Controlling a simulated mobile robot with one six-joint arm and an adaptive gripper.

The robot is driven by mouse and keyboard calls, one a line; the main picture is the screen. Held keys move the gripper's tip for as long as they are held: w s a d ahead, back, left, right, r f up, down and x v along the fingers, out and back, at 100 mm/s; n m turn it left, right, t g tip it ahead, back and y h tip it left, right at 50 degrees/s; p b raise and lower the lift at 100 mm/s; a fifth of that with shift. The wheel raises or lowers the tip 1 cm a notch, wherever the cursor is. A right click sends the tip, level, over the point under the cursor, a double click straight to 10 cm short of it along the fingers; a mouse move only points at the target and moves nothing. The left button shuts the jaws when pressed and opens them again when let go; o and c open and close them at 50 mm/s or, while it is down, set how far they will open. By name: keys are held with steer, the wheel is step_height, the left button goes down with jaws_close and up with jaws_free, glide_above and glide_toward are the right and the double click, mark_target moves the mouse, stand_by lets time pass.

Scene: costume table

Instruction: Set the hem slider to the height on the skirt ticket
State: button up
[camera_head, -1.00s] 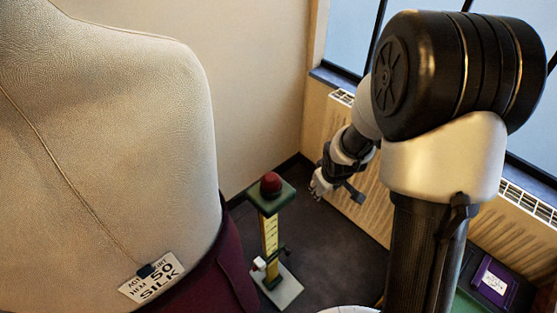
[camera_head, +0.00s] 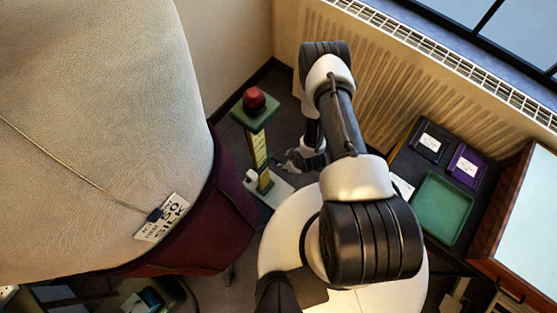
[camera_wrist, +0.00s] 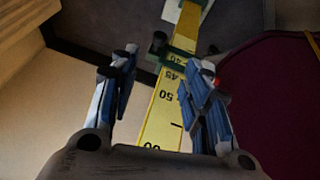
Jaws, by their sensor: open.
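The skirt ticket (camera_head: 162,217) hangs on the dress form over the maroon skirt (camera_head: 205,225) and reads 50, SILK. The hem marker stand has a red bulb (camera_head: 254,99), a green top plate and a yellow scale (camera_head: 258,150) on a pale base. Its slider (camera_head: 256,180) sits low on the scale. In the wrist view the green slider (camera_wrist: 181,46) with a dark knob is near the 40 mark, beyond the printed 45 and 50. My gripper (camera_wrist: 166,62) is open, with its fingers appearing either side of the scale; contact cannot be told. It also shows beside the stand (camera_head: 289,164).
A radiator (camera_head: 400,75) runs along the wall under the window behind my arm. At right, a dark table holds a green tray (camera_head: 442,208) and a purple card box (camera_head: 467,165). The skirt and dress form stand close left of the hem marker.

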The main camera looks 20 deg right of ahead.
mark_target(279, 162)
steer(key=b+x, duration=0.6)
steer(key=x, duration=1)
steer(key=shift+f+b, duration=0.15)
steer(key=shift+b, duration=0.2)
steer(key=shift+c, duration=0.3)
jaws_close()
